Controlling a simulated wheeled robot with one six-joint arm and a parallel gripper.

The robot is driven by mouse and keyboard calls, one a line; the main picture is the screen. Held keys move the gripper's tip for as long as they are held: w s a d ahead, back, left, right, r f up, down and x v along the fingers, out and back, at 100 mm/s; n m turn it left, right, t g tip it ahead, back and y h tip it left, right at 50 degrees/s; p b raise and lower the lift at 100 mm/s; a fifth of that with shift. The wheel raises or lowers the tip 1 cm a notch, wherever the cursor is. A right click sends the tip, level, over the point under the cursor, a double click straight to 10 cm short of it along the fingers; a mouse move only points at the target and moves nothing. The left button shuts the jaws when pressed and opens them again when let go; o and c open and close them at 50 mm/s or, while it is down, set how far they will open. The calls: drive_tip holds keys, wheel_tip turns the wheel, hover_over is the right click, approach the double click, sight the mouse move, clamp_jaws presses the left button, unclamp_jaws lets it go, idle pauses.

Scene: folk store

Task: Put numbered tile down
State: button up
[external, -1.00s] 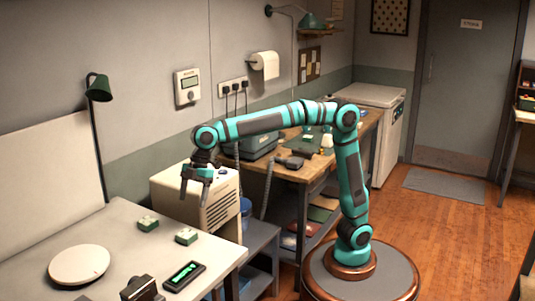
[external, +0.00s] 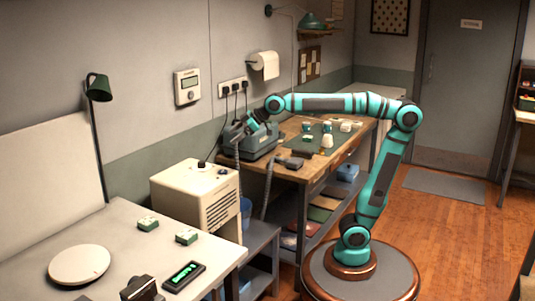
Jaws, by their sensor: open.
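Two small green-and-white blocks lie on the white table at the lower left: one farther back (external: 148,223) and one nearer its right edge (external: 186,237). They may be the numbered tiles; no number can be read at this size. My gripper (external: 233,133) is open, raised beside the grey-green machine on the wooden bench, above and behind the cream box. It is well apart from both blocks. I see nothing between its fingers, though they are small and dark here.
The white table (external: 118,232) also bears a round white disc (external: 79,265), a black device with a green display (external: 184,276) and a dark object at the front edge. A cream vented box (external: 197,197) stands beside it. The wooden bench (external: 262,171) carries a grey-green machine (external: 262,143).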

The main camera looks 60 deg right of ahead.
drive_tip(key=s+d+m+t+h, duration=0.2)
drive_tip(key=s+d+m+t, duration=0.2)
drive_tip(key=s+d, duration=0.4)
drive_tip(key=s+d+m+t+h, duration=0.3)
drive_tip(key=s+d, duration=0.5)
drive_tip(key=d, duration=1)
drive_tip(key=shift+d+m+t+h, duration=0.3)
drive_tip(key=shift+m+t, duration=0.5)
drive_tip(key=shift+m, duration=0.2)
